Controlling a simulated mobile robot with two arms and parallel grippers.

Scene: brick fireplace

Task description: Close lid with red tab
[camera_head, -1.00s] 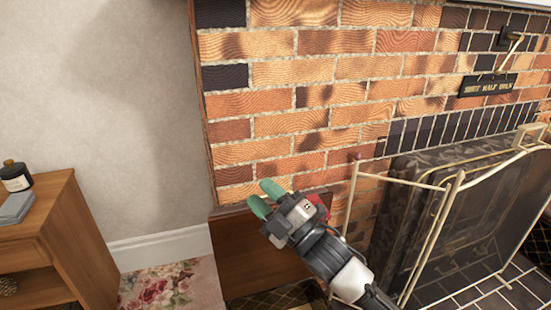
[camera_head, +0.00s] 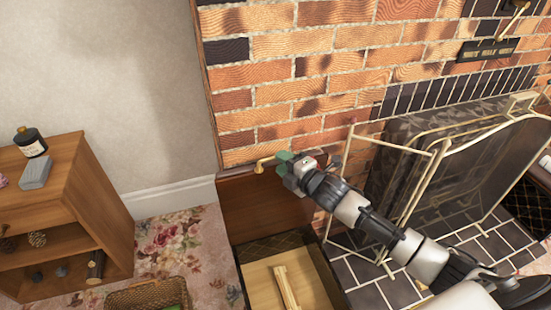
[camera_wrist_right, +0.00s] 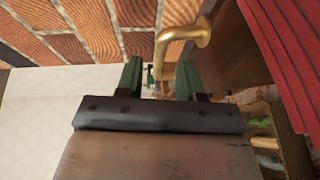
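A brown wooden lid (camera_head: 262,212) stands upright against the brick wall, above an open box with a dark patterned inside (camera_head: 262,250). A brass handle (camera_head: 264,162) shows at the lid's top edge, and it also shows large in the right wrist view (camera_wrist_right: 185,38). A red ribbed piece (camera_wrist_right: 288,60) is at the right of that view; I cannot tell whether it is the tab. My right gripper (camera_head: 283,163) is at the lid's top edge beside the handle. Its green fingers (camera_wrist_right: 159,80) are apart, with nothing clearly held between them. My left gripper is out of view.
A light wooden board with a stick (camera_head: 284,287) shows in the box. A brass-framed fire screen (camera_head: 440,170) stands close on the right. A wooden shelf (camera_head: 70,180) and a wicker basket (camera_head: 120,297) are on the left.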

